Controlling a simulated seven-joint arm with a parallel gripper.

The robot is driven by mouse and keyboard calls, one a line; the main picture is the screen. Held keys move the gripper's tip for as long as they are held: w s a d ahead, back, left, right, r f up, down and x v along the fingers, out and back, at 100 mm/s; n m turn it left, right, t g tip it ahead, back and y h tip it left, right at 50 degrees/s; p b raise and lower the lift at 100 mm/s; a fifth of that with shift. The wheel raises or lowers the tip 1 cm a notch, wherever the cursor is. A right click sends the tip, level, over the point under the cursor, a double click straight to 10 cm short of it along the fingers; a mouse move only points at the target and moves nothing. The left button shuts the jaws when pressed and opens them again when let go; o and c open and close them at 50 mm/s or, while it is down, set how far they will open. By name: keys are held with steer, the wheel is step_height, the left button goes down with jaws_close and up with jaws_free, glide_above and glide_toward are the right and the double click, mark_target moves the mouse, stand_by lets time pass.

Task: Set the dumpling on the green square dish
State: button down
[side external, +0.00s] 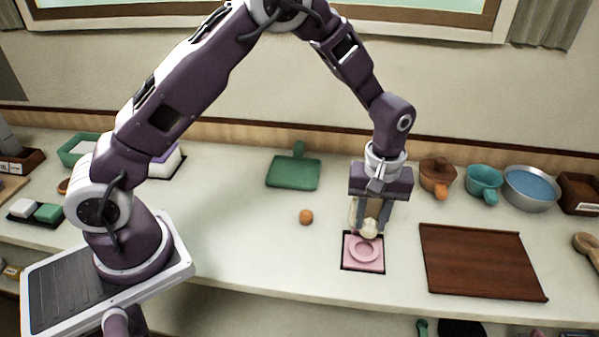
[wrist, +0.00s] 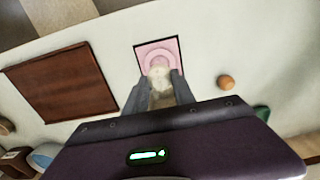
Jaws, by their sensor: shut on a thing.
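A pale, whitish dumpling (side external: 369,231) is held between the fingertips of my gripper (side external: 373,218). The wrist view shows the dumpling (wrist: 159,73) between the fingers of my gripper (wrist: 157,88). It is over the back part of a pink square dish (side external: 361,262) with a raised ring and dark border, which also shows in the wrist view (wrist: 143,50). I cannot tell whether they touch. A green square piece with a short handle (side external: 293,174) lies farther back and left. A green rectangular tray (side external: 72,155) stands at far left; I cannot tell which green piece is the named dish.
A small orange ball (side external: 306,217) lies left of the pink dish. A brown board (side external: 480,262) lies to its right. A brown pot (side external: 437,173), a teal cup (side external: 484,180) and a blue-filled metal bowl (side external: 530,189) stand behind the board. The counter's middle left is clear.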

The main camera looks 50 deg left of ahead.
steer(key=r, duration=0.6)
steer(key=shift+w+a+r, duration=0.1)
steer(key=shift+w+a, duration=0.05)
steer(key=shift+a, duration=0.15)
steer(key=w+a+n, duration=0.1)
steer(key=w+a, duration=0.3)
steer(key=a, duration=0.7)
steer(key=n, duration=0.1)
glide_above(294, 173)
step_height(294, 173, down, 5)
steer(key=shift+d+f, duration=0.1)
steer(key=shift+f, duration=3.7)
steer(key=shift+f, duration=0.5)
steer(key=c, duration=1)
jaws_free()
